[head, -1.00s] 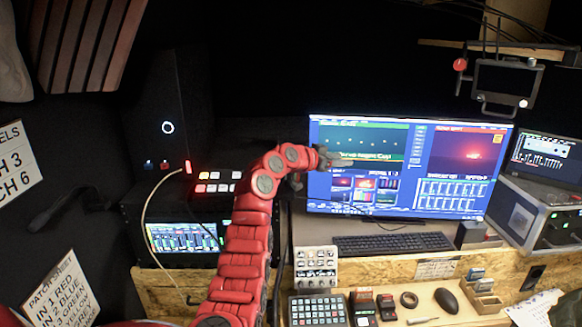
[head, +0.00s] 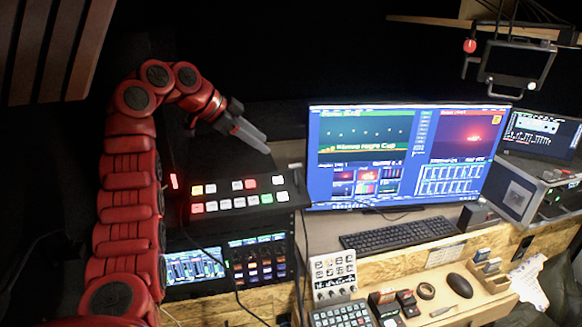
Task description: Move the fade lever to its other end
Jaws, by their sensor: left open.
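The switcher panel (head: 220,205) is a dark box with rows of lit white, red, yellow and green buttons, on top of the rack left of the big monitor. A small pale piece shows at its right end; I cannot tell for sure whether it is the fade lever. My left arm is red and arches over from the left. My left gripper (head: 250,136) is open and empty, with its grey fingers pointing right and down. It appears above and behind the panel, apart from it. My right gripper is not in view.
A big monitor (head: 400,160) and a keyboard (head: 397,232) stand to the right. A knob box (head: 333,276), a button pad (head: 342,315) and a mouse (head: 460,286) are in front. A red light (head: 173,181) glows left of the panel. A screen (head: 525,65) hangs at the upper right.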

